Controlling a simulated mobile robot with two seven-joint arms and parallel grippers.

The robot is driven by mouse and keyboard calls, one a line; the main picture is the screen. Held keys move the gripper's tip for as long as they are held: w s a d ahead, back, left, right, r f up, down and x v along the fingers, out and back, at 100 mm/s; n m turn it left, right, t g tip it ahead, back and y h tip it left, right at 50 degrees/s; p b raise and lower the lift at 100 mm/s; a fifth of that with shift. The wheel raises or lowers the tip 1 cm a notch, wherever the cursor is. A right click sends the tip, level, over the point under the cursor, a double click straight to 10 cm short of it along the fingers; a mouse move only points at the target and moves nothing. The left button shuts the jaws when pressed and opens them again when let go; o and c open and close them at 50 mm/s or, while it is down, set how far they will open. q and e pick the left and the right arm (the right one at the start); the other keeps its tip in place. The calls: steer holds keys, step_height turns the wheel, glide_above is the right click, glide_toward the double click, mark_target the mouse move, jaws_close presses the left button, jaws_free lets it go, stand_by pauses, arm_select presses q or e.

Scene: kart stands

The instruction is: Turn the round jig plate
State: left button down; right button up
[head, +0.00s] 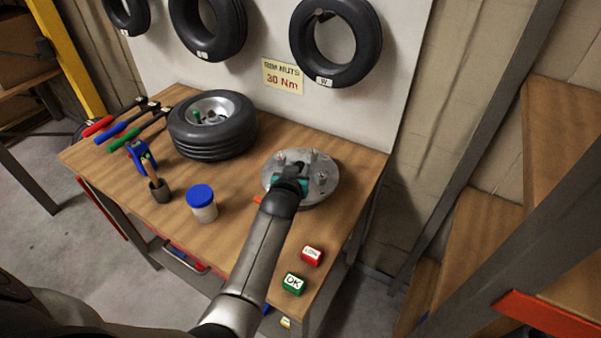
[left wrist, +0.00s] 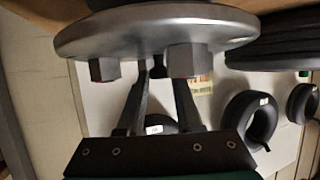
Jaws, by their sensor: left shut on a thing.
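The round jig plate (head: 326,187) is a grey metal disc lying on the right part of the wooden bench, with several studs or nuts standing up from it. In the left wrist view the plate (left wrist: 215,32) spans the top, with two hex nuts near the fingers. My left gripper (head: 298,170) reaches over the plate from the front. Its fingers (left wrist: 160,78) are shut on a part of the plate between the nuts. The gripped part is mostly hidden by the fingers. My right gripper is not in view.
A tyre on a rim (head: 213,130) lies left of the plate. Tyres hang behind.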

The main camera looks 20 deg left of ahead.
arm_select(q)
steer(key=shift+r, duration=0.1)
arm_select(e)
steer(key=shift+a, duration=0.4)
arm_select(q)
steer(key=c, duration=0.6)
jaws_free()
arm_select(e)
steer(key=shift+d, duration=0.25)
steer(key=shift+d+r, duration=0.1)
